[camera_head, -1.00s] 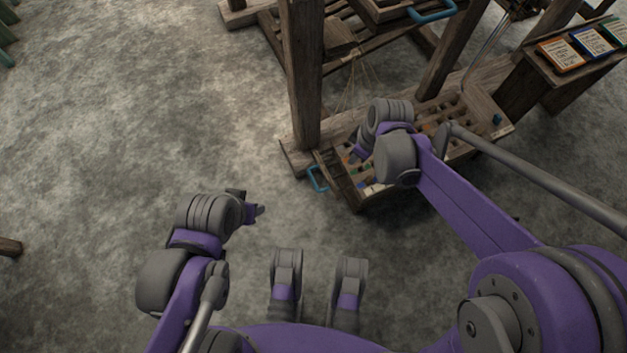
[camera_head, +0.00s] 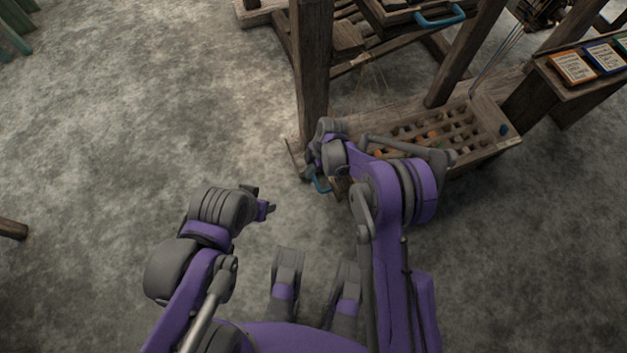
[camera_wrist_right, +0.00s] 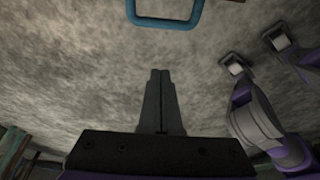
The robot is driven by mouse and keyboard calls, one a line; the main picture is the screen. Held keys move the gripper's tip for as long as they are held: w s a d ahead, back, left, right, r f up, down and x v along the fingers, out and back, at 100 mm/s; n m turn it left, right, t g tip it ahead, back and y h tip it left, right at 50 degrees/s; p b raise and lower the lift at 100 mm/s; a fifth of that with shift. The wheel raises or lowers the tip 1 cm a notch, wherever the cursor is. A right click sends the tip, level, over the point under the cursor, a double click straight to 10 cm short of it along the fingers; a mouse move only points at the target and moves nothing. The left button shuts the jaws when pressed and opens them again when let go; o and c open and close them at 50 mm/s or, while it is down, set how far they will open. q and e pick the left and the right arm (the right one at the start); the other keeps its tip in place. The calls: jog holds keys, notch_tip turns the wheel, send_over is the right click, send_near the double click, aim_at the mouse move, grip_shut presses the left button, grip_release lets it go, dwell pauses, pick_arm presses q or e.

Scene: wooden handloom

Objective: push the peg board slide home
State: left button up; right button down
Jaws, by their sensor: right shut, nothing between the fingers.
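The peg board slide is a wooden tray with rows of round holes and several coloured pegs (camera_head: 484,118), low in the loom's frame. Its blue loop handle (camera_head: 320,184) is at its left end. My right gripper (camera_head: 313,168) is at that end, just by the handle, and its arm hides part of the tray. In the right wrist view the right fingers (camera_wrist_right: 160,75) are together and empty. The blue handle (camera_wrist_right: 165,22) shows beyond their tips, apart from them. My left gripper (camera_head: 268,204) hangs over bare floor, left of the tray; its jaw opening is unclear.
A wooden loom post (camera_head: 312,80) stands just behind the right gripper. A second blue handle (camera_head: 440,20) is on a drawer higher up. A shelf with coloured cards (camera_head: 572,67) is at the right.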

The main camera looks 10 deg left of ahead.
dwell(0.3)
jog(key=b+x, duration=0.3)
jog(key=x, duration=0.7)
jog(key=shift+w+d+r, duration=0.2)
jog(key=shift+w+d, duration=0.35)
jog(key=shift+d, duration=0.3)
jog(key=shift+w+d+r, duration=0.2)
jog(key=shift+w+d, duration=0.35)
jog(key=shift+d, duration=0.3)
